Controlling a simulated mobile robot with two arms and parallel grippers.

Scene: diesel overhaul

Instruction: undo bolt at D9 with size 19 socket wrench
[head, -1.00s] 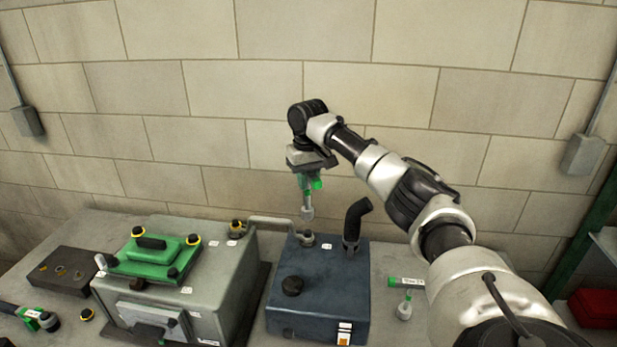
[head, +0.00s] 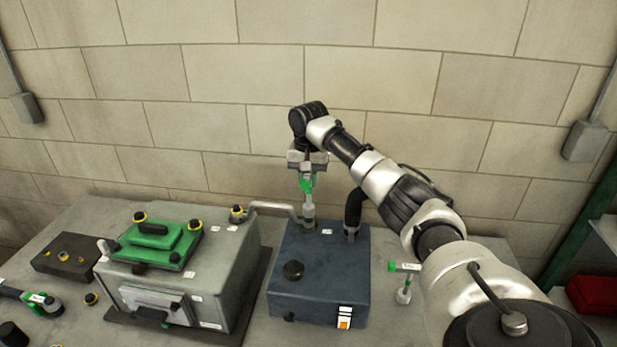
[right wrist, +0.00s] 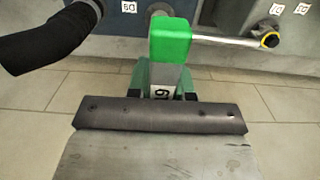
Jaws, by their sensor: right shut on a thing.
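My right gripper (head: 307,175) is shut on the green socket wrench (right wrist: 170,40) and holds it upright with its socket down. Its label reads 19, upside down, in the right wrist view. In the head view the wrench's grey socket (head: 309,211) is down at the pipe end on top of the dark blue box (head: 320,272). The bolt there is hidden under the socket, so I cannot tell how fully it is seated. A label (right wrist: 129,7) beside it looks like D9 upside down. My left gripper is not in view.
A black hose (head: 354,208) rises close right of the wrench. A metal pipe (head: 272,206) runs left to a yellow-ringed bolt (head: 238,213) on the grey housing (head: 232,255). Another green-handled wrench (head: 404,284) stands right of the blue box. The wall is behind.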

